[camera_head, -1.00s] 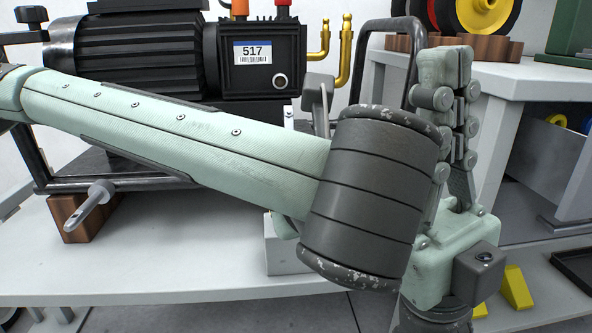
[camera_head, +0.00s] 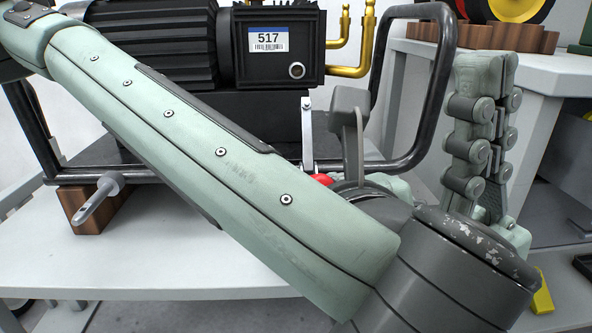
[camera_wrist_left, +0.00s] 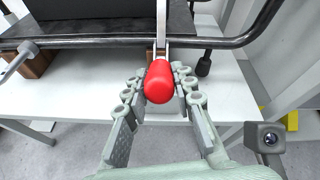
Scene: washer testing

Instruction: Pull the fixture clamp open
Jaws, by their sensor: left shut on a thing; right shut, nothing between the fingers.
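The fixture clamp shows as a thin metal lever (camera_head: 307,135) standing in front of the pump, with a red handle (camera_head: 322,179) at its lower end. In the left wrist view the red handle (camera_wrist_left: 159,82) points towards me, and the metal bar (camera_wrist_left: 161,25) runs up behind it. My left gripper (camera_wrist_left: 162,88) has its fingers on both sides of the handle and is shut on it. In the head view my left forearm and wrist hide most of that gripper. My right gripper (camera_head: 483,130) points up at the right, shut and empty, apart from the clamp.
A black pump (camera_head: 268,75) labelled 517 stands behind in a dark tube frame (camera_head: 440,70). The white table (camera_head: 150,265) is clear in front. A wooden block (camera_head: 95,208) and a grey lever (camera_head: 97,203) are at the left. A second table (camera_head: 500,70) stands at right.

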